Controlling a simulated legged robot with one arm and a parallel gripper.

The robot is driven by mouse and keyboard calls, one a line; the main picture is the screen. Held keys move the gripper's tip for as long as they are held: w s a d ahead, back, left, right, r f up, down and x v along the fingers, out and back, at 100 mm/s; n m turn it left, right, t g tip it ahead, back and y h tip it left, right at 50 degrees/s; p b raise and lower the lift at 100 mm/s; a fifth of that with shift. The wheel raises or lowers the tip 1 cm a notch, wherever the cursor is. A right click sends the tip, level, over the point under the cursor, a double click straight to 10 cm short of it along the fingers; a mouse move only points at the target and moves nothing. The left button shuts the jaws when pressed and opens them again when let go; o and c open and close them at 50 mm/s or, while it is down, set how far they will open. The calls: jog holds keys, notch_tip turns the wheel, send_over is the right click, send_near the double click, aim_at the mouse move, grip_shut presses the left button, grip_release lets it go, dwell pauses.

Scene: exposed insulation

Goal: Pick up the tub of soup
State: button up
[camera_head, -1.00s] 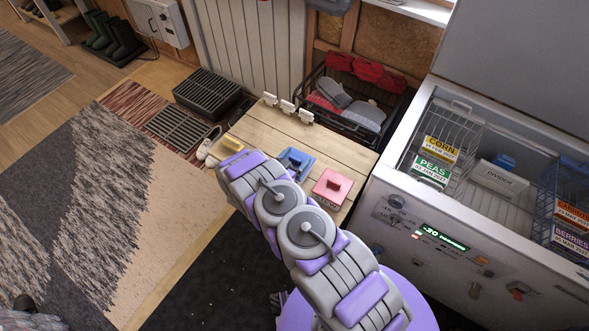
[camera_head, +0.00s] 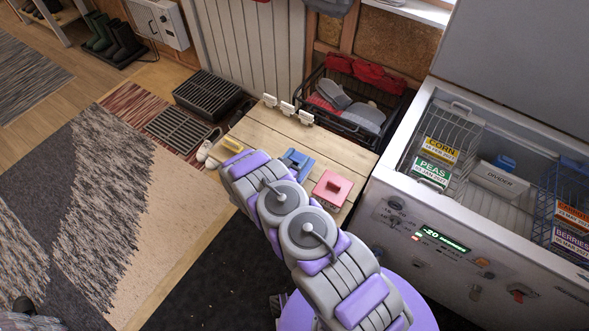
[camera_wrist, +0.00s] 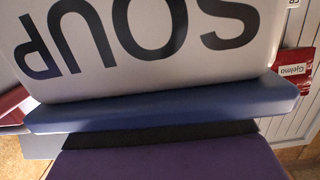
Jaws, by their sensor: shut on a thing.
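The tub of soup (camera_wrist: 165,72) fills the upper part of the wrist view. It is pale grey-white, its dark SOUP lettering appears upside down, and a blue rim or lid edge (camera_wrist: 165,110) runs below the lettering. A purple part of my gripper (camera_wrist: 158,150) with a black pad lies close against the blue edge. My gripper is shut on the tub; its other finger is not clear. In the head view my arm's far end hides the gripper, and I cannot make out the SOUP tub there.
An open chest freezer (camera_head: 400,205) with baskets stands right. A black wire basket (camera_head: 345,122) sits behind. A rug (camera_head: 90,215) covers the left floor.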

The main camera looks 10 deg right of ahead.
grip_shut()
jog(key=shift+r, duration=0.2)
dwell(0.3)
jog(key=w+a+r+n+t+y+p, duration=0.1)
jog(key=w+a+r+n+t+y, duration=0.15)
jog(key=r, duration=1.25)
jog(key=w+a+r+n+t+y+p, duration=0.1)
jog(key=w+a+r+y, duration=0.15)
jog(key=r, duration=1.35)
jog(key=s+d+r+n, duration=0.1)
jog(key=s+d+r, duration=0.1)
jog(key=r, duration=0.6)
jog(key=s+d+r+n+y, duration=0.1)
jog(key=s+d+r, duration=0.1)
jog(key=s+r, duration=0.3)
notch_tip(320, 180, up, 4)
jog(key=shift+r+t+y, duration=0.1)
jog(key=shift+t+y, duration=0.2)
jog(key=shift+t, duration=0.05)
